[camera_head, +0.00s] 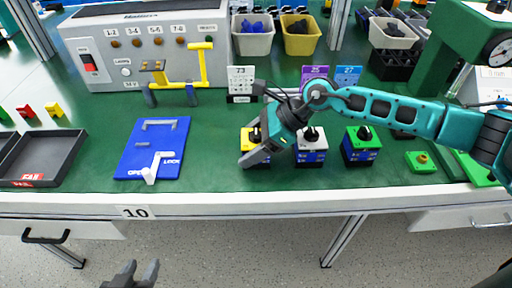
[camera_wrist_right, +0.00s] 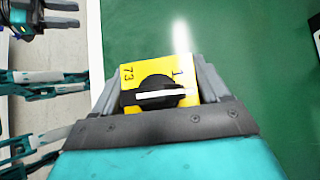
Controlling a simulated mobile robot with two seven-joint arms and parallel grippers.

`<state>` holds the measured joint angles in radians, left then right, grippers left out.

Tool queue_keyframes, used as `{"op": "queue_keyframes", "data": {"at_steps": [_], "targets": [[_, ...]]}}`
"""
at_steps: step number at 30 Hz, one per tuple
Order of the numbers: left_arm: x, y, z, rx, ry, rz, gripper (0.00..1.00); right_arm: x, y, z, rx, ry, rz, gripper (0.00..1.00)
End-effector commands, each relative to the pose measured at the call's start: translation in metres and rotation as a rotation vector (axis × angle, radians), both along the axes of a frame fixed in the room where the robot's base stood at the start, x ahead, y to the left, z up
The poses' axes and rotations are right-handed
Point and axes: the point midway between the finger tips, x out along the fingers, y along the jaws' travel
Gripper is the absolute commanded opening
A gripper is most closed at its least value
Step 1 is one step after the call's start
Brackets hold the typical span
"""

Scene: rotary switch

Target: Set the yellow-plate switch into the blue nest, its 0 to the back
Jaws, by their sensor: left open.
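The yellow-plate switch (camera_head: 246,139) stands in the row at the middle of the table, partly hidden by my right gripper (camera_head: 258,150). In the right wrist view, its yellow plate (camera_wrist_right: 153,68) shows 73, a 1 and a black knob with a white bar; no 0 is visible. My right fingers (camera_wrist_right: 158,90) lie against both sides of it, shut on it. Whether it is lifted is unclear. The blue nest (camera_head: 140,152) lies to the left, with a grey bracket at its back and a white lever in front near OPEN and LOCK lettering. My left gripper (camera_head: 132,272) is open and empty, below the table's front edge.
White-plate (camera_head: 311,150) and green-plate (camera_head: 361,147) switches stand to the right. Tag card 73 (camera_head: 241,82) stands behind. A test box (camera_head: 147,50) with a yellow-handled fixture is behind the nest. A FAIL tray (camera_head: 48,162) is at left. Green table is clear between nest and switch.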

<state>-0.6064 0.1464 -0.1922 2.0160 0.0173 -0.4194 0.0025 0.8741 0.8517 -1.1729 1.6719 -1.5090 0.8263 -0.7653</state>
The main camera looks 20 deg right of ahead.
Motion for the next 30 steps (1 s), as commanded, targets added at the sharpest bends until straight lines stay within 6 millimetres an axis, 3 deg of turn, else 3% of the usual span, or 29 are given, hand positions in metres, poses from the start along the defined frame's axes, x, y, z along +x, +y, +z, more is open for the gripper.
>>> {"op": "queue_keyframes", "data": {"at_steps": [12,23,30], "targets": [[0.0,0.0,0.0,0.001,0.0,-0.002,0.43,0.0,0.0,0.0,0.0,0.0,0.0,0.35],[0.0,0.0,0.001,0.002,0.0,-0.003,0.43,0.001,0.0,0.007,0.002,-0.003,0.001,0.34],[0.0,0.0,0.005,0.003,-0.003,-0.002,0.43,0.001,0.0,0.044,0.002,-0.007,0.001,0.34]]}}
